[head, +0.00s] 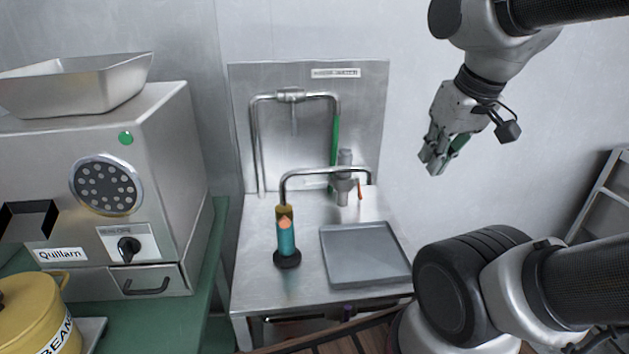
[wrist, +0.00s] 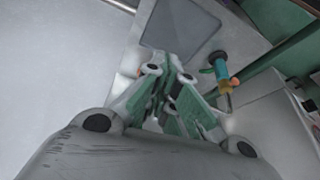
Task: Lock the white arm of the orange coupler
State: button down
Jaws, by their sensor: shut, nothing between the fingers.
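A teal cylinder (head: 286,238) stands upright on a round black base on the metal bench. An orange piece (head: 285,222) shows on its upper front, below an olive-yellow collar (head: 284,211) where a bent metal pipe comes down. In the wrist view the teal cylinder (wrist: 221,68) and the orange piece (wrist: 235,81) show right of the fingers. I cannot make out a white arm on the coupler, nor whether it is locked. My gripper (head: 432,163) is shut and empty, high to the right of the bench and well apart from the coupler.
A grey tray (head: 365,254) lies on the bench right of the cylinder. Bent pipes (head: 325,170) and a grey valve with a small orange lever (head: 360,189) stand behind. A grinder (head: 160,150) and yellow pot (head: 32,305) are at left. Space around my gripper is clear.

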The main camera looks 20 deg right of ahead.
jog(key=w+a+n+t+y, duration=0.2)
jog(key=w+a+y, duration=0.1)
jog(key=w+a, duration=0.55)
jog(key=m+t+h, duration=0.3)
jog(key=m+h, duration=0.1)
jog(key=h, duration=0.1)
send_over(308, 181)
jog(key=f, duration=1.4)
jog(key=shift+s+f, duration=0.2)
jog(key=shift+s, duration=0.05)
jog(key=f, duration=0.3)
jog(key=shift+w, duration=0.25)
jog(key=shift+f, duration=0.7)
